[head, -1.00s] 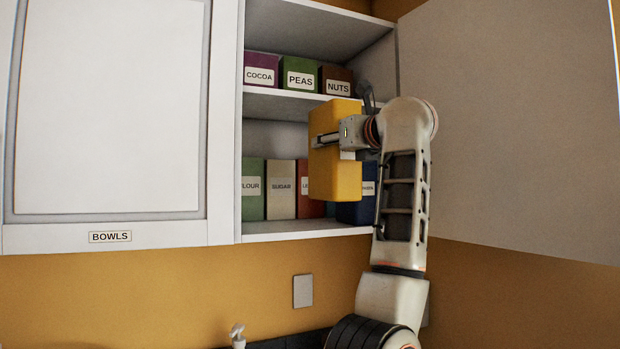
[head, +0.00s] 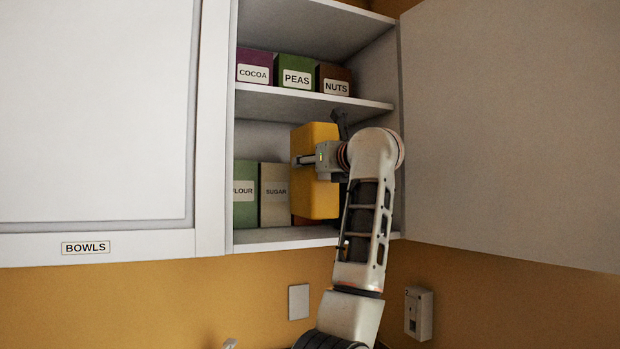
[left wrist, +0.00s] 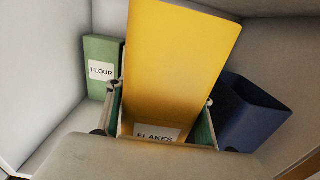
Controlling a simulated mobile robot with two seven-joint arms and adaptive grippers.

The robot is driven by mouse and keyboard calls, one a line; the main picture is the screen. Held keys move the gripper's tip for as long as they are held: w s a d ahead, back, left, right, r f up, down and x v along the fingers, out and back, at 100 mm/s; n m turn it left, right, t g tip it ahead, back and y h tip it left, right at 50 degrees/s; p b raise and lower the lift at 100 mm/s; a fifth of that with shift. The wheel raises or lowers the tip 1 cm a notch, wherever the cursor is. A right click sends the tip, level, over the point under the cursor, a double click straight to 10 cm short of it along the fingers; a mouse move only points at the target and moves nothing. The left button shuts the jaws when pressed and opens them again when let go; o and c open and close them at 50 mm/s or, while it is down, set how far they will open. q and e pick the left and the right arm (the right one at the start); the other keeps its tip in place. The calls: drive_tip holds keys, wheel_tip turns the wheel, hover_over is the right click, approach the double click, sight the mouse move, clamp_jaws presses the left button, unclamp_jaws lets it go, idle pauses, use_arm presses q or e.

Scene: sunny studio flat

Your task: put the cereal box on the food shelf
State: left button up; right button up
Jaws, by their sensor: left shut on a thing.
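The yellow cereal box (head: 314,192) is upright in the open cupboard, in front of the lower compartment. In the left wrist view the box (left wrist: 178,62) reads FLAKES. My left gripper (head: 310,160) is shut on it, with one finger on each side in the left wrist view. The lower cupboard shelf (head: 285,237) holds a green FLOUR box (head: 245,196) and a SUGAR box (head: 274,196). The box bottom appears above the shelf's front edge; I cannot tell whether it touches the shelf. My right gripper is not in view.
A dark blue box (left wrist: 248,112) stands right of the cereal box in the left wrist view. The upper shelf (head: 290,103) with COCOA, PEAS and NUTS boxes is just above. The BOWLS door (head: 95,120) is shut; the right door (head: 510,130) stands open.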

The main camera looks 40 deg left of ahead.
use_arm(q)
drive_tip(key=f, duration=0.2)
drive_tip(key=w+a+f, duration=0.1)
drive_tip(key=shift+w+f, duration=0.1)
drive_tip(key=shift+f, duration=0.15)
drive_tip(key=shift+s+a+f, duration=0.15)
drive_tip(key=shift+s+f, duration=0.05)
drive_tip(key=shift+s+r, duration=0.15)
drive_tip(key=shift+s, duration=0.1)
drive_tip(key=shift+w+d, duration=0.1)
drive_tip(key=shift+d, duration=0.15)
drive_tip(key=shift+w+f, duration=0.2)
drive_tip(key=shift+w, duration=0.05)
drive_tip(key=o, duration=1)
drive_tip(key=shift+a+f, duration=0.1)
drive_tip(key=shift+a, duration=0.1)
drive_tip(key=o, duration=0.3)
drive_tip(key=shift+s+d, duration=0.1)
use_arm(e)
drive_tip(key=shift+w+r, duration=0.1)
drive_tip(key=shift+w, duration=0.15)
